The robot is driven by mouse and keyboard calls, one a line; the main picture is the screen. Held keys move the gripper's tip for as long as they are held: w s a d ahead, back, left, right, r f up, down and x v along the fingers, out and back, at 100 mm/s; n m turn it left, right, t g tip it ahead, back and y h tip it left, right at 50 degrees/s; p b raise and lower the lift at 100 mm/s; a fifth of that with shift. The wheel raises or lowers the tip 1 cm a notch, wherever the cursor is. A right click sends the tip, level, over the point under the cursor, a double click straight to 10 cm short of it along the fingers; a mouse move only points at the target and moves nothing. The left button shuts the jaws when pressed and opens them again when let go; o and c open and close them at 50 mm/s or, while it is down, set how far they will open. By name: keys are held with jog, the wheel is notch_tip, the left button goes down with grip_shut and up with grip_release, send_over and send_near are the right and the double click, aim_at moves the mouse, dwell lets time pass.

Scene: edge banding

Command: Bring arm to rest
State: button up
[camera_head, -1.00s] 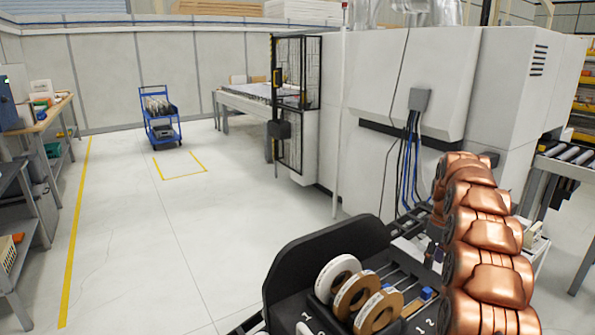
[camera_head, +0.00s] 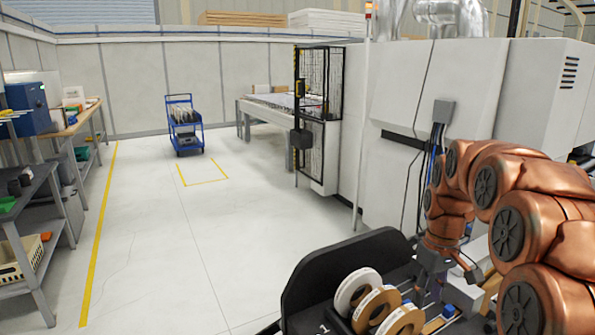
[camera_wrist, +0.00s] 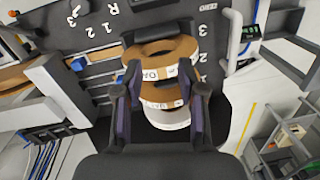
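My arm (camera_head: 520,215) arches down over the black tray (camera_head: 350,255) at the front of my body. My gripper (camera_head: 430,288) points down beside the upright edge-band rolls in the head view. In the wrist view my gripper (camera_wrist: 160,100) has its two dark fingers apart, with nothing held between them. Beyond the fingers are a brown roll (camera_wrist: 183,50), another brown roll (camera_wrist: 135,80) and a white roll (camera_wrist: 165,118), standing in a row on the tray. The rolls also show in the head view, the white one (camera_head: 347,290) leftmost.
A large white machine (camera_head: 400,100) with a black mesh guard (camera_head: 318,110) stands to the right. A blue cart (camera_head: 184,125) is at the back. Workbenches and shelves (camera_head: 40,215) line the left side. The floor (camera_head: 170,250) between is clear.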

jog(key=s+a+f+m, duration=0.1)
jog(key=s+a, duration=0.2)
jog(key=s, duration=0.7)
jog(key=s+a+f+m, duration=0.1)
jog(key=s+a+f, duration=0.1)
jog(key=s, duration=0.9)
jog(key=s+a+f+m+g, duration=0.1)
jog(key=s+a, duration=0.3)
jog(key=s, duration=0.7)
jog(key=shift+a+f+m, duration=0.15)
jog(key=shift+a+m, duration=0.15)
jog(key=shift+m, duration=0.1)
